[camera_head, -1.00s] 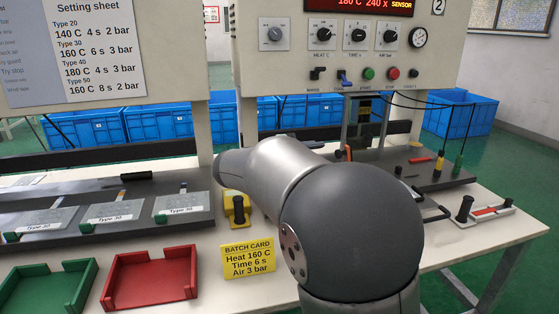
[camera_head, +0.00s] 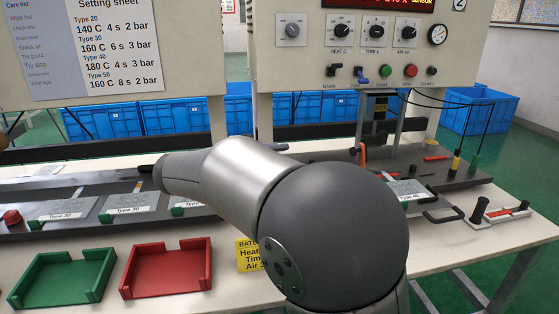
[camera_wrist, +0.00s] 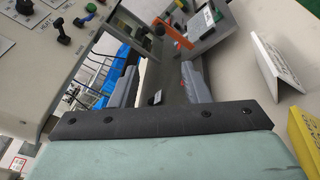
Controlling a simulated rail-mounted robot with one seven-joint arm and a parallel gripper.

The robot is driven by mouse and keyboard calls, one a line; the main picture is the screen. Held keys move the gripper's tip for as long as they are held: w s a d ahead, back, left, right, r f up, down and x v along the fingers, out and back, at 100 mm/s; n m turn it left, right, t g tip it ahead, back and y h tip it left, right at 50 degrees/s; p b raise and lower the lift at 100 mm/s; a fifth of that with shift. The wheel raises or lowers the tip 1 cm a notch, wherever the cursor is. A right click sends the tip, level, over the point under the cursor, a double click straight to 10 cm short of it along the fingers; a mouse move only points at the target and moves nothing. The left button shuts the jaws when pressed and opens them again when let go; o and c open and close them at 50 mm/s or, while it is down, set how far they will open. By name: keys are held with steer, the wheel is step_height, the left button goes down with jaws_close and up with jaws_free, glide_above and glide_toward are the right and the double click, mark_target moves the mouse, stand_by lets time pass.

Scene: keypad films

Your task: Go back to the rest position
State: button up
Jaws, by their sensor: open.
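In the wrist view my gripper (camera_wrist: 159,82) is open, with its two grey fingers apart and nothing between them. In the head view my grey arm reaches across the middle, over the bench, and its end points left; the fingers cannot be made out there. A labelled plate (camera_head: 408,191) lies at the press on the right. The orange-handled lever (camera_head: 363,155) stands beside it and also shows beyond the fingers in the wrist view (camera_wrist: 184,42).
The control panel (camera_head: 385,50) stands behind the bench. A green tray (camera_head: 62,277) and a red tray (camera_head: 165,268) sit at front left. Type plates (camera_head: 131,205) lie behind them. My arm partly covers the yellow batch card (camera_head: 247,256). A black-handled tool (camera_head: 480,210) lies at right.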

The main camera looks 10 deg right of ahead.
steer(key=s+d+f+m+g+y+p, duration=0.25)
steer(key=s+y+p, duration=0.2)
steer(key=s, duration=0.25)
steer(key=s+d+f+m+g+y+p, duration=0.1)
steer(key=s+d+y+p, duration=0.3)
steer(key=s+p, duration=0.2)
steer(key=s+a+f+m+y+p, duration=0.1)
steer(key=s+a+m+y+p, duration=0.2)
steer(key=s, duration=0.3)
steer(key=s+a+f+m+y+p, duration=0.2)
steer(key=s+a+m+y+p, duration=0.1)
steer(key=s+m+y, duration=0.2)
steer(key=shift+s+a+f, duration=0.2)
steer(key=shift+s+f, duration=0.1)
steer(key=shift+s, duration=0.35)
